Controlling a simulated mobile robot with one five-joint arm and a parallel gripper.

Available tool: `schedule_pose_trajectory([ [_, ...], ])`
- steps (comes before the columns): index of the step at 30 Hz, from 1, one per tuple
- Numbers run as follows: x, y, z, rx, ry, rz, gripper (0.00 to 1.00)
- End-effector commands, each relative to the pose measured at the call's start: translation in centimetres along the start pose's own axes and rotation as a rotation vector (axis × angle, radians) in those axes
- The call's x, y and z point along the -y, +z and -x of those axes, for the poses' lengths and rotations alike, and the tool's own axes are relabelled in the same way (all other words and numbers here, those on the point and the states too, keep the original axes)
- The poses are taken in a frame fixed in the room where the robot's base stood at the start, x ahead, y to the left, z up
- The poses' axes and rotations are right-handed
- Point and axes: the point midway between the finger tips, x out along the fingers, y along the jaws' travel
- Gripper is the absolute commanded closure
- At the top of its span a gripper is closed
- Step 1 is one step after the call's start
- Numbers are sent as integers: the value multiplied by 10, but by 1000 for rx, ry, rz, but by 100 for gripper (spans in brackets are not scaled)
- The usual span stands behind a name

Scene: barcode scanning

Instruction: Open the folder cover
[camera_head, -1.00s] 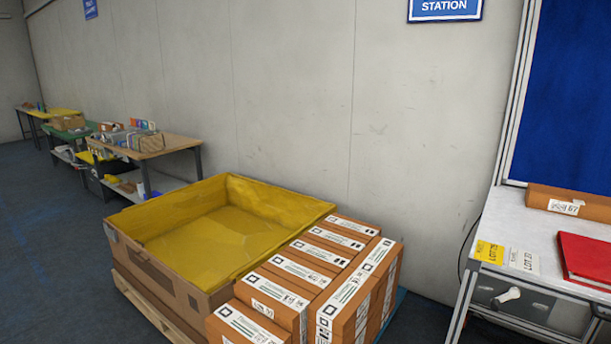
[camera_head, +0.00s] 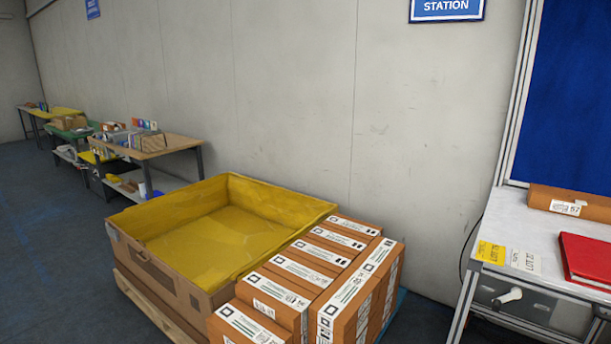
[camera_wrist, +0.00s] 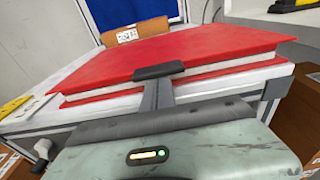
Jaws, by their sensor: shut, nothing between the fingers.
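The red folder (camera_head: 588,257) lies on the white workbench at the right edge of the head view, partly cut off. In the wrist view the red folder (camera_wrist: 190,47) fills the upper middle, its cover lying flat over white pages, with a red lower cover beneath. My gripper (camera_wrist: 158,72) is shut and empty, its dark tip at the near edge of the top cover. It overlaps that edge in the picture; I cannot tell whether it touches. My gripper is not in the head view.
On the workbench (camera_head: 510,222), a brown box (camera_head: 568,201) stands behind the folder, with a yellow label card (camera_head: 490,252) and a white label card (camera_head: 525,262) left of it. A large yellow-lined crate (camera_head: 215,240) and several brown cartons (camera_head: 330,275) stand left of the bench.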

Motion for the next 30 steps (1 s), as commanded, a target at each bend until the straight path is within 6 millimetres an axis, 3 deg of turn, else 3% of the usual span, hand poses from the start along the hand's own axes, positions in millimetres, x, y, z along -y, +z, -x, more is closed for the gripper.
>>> schedule_pose_trajectory([
  [8,0,4,0,0,0,0,100],
  [30,1,69,3,0,-1,0,100],
])
